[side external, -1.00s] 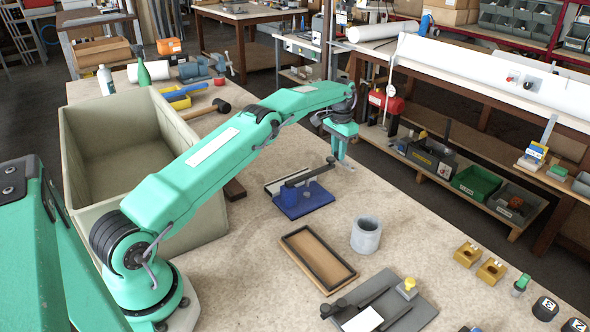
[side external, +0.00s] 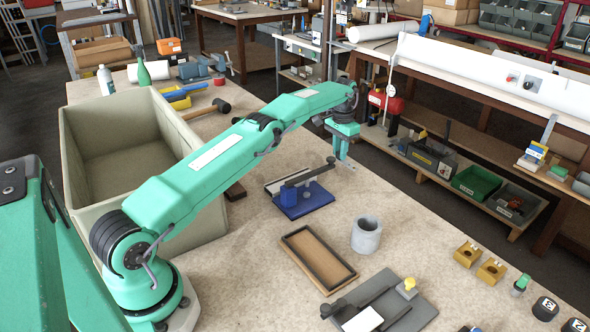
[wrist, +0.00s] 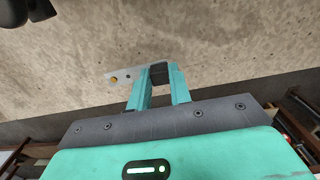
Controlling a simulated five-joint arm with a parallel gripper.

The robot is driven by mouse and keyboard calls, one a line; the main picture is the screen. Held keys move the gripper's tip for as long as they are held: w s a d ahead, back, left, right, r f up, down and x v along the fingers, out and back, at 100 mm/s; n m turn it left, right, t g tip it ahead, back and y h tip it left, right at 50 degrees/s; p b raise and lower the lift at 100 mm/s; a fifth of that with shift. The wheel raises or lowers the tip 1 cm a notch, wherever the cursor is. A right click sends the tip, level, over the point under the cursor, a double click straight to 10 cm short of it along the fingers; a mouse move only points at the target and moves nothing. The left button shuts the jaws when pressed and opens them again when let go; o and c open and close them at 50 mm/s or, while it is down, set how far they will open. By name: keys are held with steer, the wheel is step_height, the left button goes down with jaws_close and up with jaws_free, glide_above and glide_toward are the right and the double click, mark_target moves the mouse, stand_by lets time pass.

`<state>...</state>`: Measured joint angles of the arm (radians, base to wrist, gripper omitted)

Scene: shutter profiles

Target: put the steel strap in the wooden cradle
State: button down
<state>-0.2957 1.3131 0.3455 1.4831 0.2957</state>
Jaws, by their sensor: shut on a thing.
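My gripper (side external: 344,155) is low over the far right edge of the workbench. In the wrist view my gripper (wrist: 158,80) is shut on the steel strap (wrist: 122,77), a thin pale grey piece with a brass-coloured dot and a small dark hole. The strap sticks out to the left of the fingers; the rest is hidden between them. In the side view it is too small to make out clearly. A shallow brown-floored tray with a dark rim (side external: 293,238) lies nearer the camera. I cannot tell whether it is the wooden cradle or whether the dark wood piece (side external: 235,191) beside the bin is.
A blue-based lever fixture (side external: 304,200) stands between my gripper and the tray. A grey cup (side external: 366,236) and a grey plate fixture (side external: 410,312) are nearer the camera. A large beige bin (side external: 190,230) stands left.

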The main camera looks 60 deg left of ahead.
steer(key=shift+d+r, duration=0.2)
steer(key=shift+d, duration=0.2)
steer(key=s+d+r, duration=0.3)
steer(key=d, duration=0.4)
steer(key=s+d+r, duration=0.3)
steer(key=d, duration=0.4)
steer(key=s+d+r, duration=0.2)
steer(key=s+d, duration=0.1)
steer(key=d, duration=0.4)
steer(key=s+d, duration=0.5)
steer(key=s, duration=0.8)
steer(key=s+d, duration=0.5)
steer(key=s, duration=0.9)
steer(key=w+a+f, duration=0.2)
steer(key=a, duration=0.1)
steer(key=w+a+f, duration=0.2)
steer(key=a, duration=0.1)
steer(key=w+a+f, duration=0.3)
steer(key=shift+a, duration=0.25)
